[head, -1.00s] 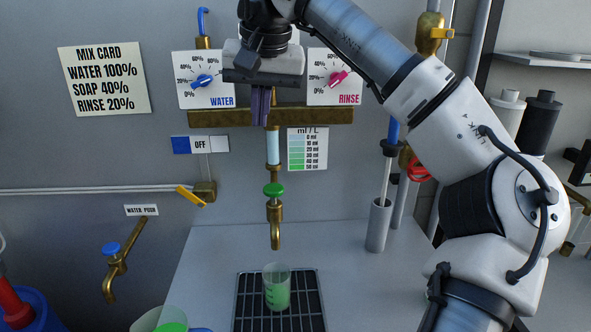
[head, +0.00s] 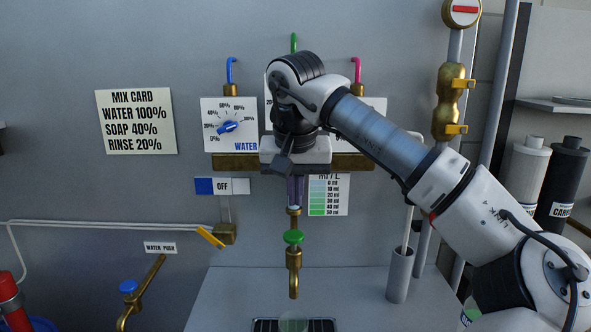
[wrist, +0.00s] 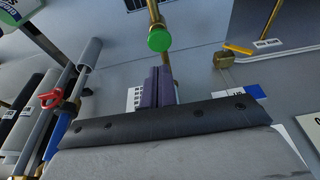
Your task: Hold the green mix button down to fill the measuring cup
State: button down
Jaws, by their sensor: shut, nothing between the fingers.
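The green mix button (head: 293,237) is a round cap on a brass tap (head: 294,270). It also shows in the wrist view (wrist: 160,39). My gripper (head: 295,205) is above the button, with its purple fingers shut, empty and pointing down. In the head view a gap shows between the fingertips and the button. The fingers also show in the wrist view (wrist: 158,72), apart from the button. The measuring cup (head: 293,323) is below the spout; only its clear upper part shows, so its level is hidden at the picture's bottom edge.
The blue water dial (head: 228,127) is left of my wrist; my arm covers the other dials. A mix card (head: 136,122) and an OFF switch (head: 222,186) are on the wall. A grey cylinder (head: 400,277) stands to the right. A grate (head: 265,325) lies under the cup.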

aim_at(294, 236)
jog(key=x, duration=0.3)
jog(key=p+x, duration=0.1)
jog(key=x, duration=0.1)
jog(key=shift+s+f, duration=0.3)
jog(key=shift+s, duration=0.05)
jog(key=shift+f, duration=0.5)
jog(key=shift+f+b, duration=0.5)
jog(key=shift+f, duration=0.4)
jog(key=shift+s+f, duration=0.15)
jog(key=shift+f, duration=0.05)
jog(key=shift+a+r, duration=0.1)
